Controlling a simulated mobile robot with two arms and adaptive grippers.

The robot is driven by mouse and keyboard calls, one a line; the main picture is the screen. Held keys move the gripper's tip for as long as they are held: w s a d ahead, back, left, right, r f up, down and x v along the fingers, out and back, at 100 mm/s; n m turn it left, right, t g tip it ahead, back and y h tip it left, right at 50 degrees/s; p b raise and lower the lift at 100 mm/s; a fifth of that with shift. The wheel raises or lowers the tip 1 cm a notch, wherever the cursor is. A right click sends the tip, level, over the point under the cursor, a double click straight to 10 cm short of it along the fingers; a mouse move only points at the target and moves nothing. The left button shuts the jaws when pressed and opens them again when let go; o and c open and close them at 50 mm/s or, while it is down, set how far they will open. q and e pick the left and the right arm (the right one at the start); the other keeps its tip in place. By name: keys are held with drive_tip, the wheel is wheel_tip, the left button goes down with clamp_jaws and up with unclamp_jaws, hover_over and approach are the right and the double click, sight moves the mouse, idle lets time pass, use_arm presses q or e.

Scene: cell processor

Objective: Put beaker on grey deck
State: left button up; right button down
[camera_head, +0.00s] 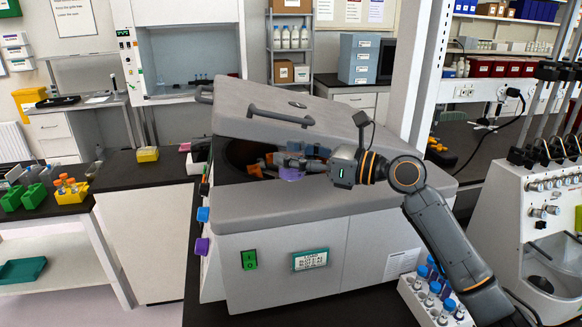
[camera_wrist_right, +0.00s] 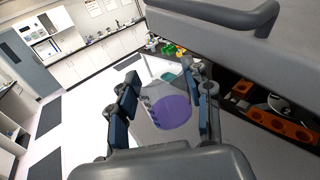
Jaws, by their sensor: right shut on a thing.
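The beaker, clear with purple contents, is between the fingers of my right gripper (camera_head: 291,163). It shows in the head view (camera_head: 292,174) and more fully in the right wrist view (camera_wrist_right: 172,111). My right gripper (camera_wrist_right: 163,95) is shut on the beaker, with one finger on each side. In the head view it holds the beaker at the front of the machine's opening, near the grey deck (camera_head: 300,205). I cannot tell whether the beaker touches the deck. My left gripper is not in view.
The machine's raised grey lid (camera_head: 270,115) hangs over the opening, close above my right gripper. Orange parts (camera_wrist_right: 283,125) show inside the opening. A white rack with blue-capped bottles (camera_head: 435,300) stands at the front right. The front strip of the grey deck is clear.

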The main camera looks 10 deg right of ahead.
sight(291, 172)
drive_tip(key=shift+w+f, duration=0.55)
drive_tip(key=f, duration=0.1)
drive_tip(key=f+p, duration=0.1)
drive_tip(key=f, duration=0.1)
drive_tip(key=shift+w+a, duration=0.15)
drive_tip(key=shift+w, duration=0.05)
drive_tip(key=shift+f, duration=0.3)
drive_tip(key=shift+f, duration=0.2)
drive_tip(key=c, duration=0.6)
unclamp_jaws()
drive_tip(key=shift+r, duration=0.15)
